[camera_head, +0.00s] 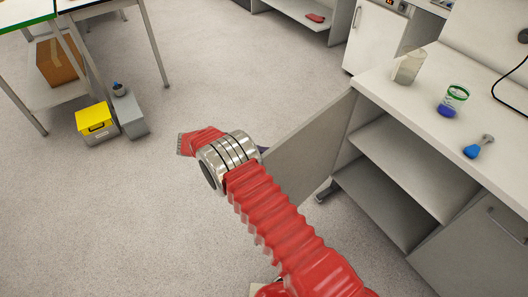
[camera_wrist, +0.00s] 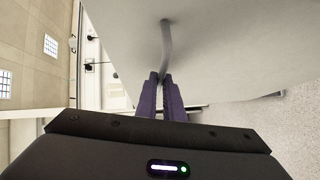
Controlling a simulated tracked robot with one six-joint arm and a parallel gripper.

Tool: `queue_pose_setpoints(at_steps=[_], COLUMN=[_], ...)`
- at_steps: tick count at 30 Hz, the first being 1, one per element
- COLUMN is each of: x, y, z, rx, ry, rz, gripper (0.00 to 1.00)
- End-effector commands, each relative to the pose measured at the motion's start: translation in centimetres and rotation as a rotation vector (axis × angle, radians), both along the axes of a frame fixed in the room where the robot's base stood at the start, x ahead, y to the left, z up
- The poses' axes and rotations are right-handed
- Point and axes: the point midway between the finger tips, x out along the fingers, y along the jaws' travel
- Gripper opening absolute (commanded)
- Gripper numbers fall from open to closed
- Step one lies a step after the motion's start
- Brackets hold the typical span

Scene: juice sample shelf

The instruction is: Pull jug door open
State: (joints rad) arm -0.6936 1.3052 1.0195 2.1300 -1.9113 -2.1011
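The grey cabinet door (camera_head: 312,148) stands swung well out from the white counter unit, and the shelves behind it are exposed. A clear jug (camera_head: 409,67) stands on the countertop above the door's hinge side. My gripper (camera_head: 262,149) is at the door's free edge, mostly hidden by my wrist in the head view. In the wrist view, the purple fingers of my gripper (camera_wrist: 162,78) are close together on the end of the grey bar handle (camera_wrist: 167,42). The door face (camera_wrist: 235,50) fills much of that view.
A second, closed door (camera_head: 480,240) is at lower right. A yellow box (camera_head: 95,121) sits far left. The floor left of the open door is clear.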

Motion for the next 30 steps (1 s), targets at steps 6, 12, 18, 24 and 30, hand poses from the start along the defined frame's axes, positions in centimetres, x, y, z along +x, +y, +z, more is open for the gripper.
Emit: queue_pose_setpoints(at_steps=[6, 12, 18, 24, 30], x=[-0.5, -0.5, -0.4, -0.4, -0.3], y=[0.6, 0.7, 0.7, 0.7, 0.8], z=[-0.4, -0.2, 0.1, 1.9, 5.1], rx=[0.004, 0.003, 0.003, 0.003, 0.001], ry=[0.006, 0.005, 0.004, 0.002, -0.001], rz=[0.009, 0.009, 0.008, 0.008, 0.009], gripper=[0.23, 0.26, 0.26, 0.26, 0.45])
